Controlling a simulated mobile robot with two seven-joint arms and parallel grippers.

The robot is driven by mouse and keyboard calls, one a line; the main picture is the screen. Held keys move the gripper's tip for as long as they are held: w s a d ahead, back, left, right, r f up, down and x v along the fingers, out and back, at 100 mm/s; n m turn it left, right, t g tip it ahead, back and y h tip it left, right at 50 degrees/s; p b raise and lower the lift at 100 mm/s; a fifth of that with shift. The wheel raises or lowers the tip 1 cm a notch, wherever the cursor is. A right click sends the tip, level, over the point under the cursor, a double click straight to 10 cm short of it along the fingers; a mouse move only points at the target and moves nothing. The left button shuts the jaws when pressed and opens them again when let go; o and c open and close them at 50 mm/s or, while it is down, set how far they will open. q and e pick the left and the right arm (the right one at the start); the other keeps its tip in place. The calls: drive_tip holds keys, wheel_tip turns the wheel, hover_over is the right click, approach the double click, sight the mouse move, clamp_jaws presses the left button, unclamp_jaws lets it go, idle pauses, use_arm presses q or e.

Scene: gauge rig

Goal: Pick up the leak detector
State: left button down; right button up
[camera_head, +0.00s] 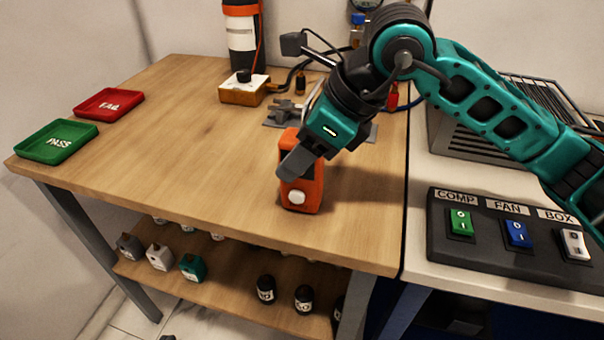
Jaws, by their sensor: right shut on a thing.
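The leak detector (300,197) is an orange handheld box with a pale round part low on its front. It stands upright near the front right of the wooden table (180,130). My right gripper (296,162) comes down over its upper part and is shut on it. The gripper and wrist hide much of the detector's top and face. Whether its base touches the table is hard to tell. My left gripper is not in view.
A green PASS tray (58,142) and a red FAIL tray (108,104) lie at the left. Behind stand an orange-topped cylinder (242,40) and a small box (243,91) with cables. A switch panel (505,236) is at right. The table's middle is clear.

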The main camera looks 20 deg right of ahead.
drive_tip(key=shift+c, duration=1)
drive_tip(key=shift+r, duration=0.2)
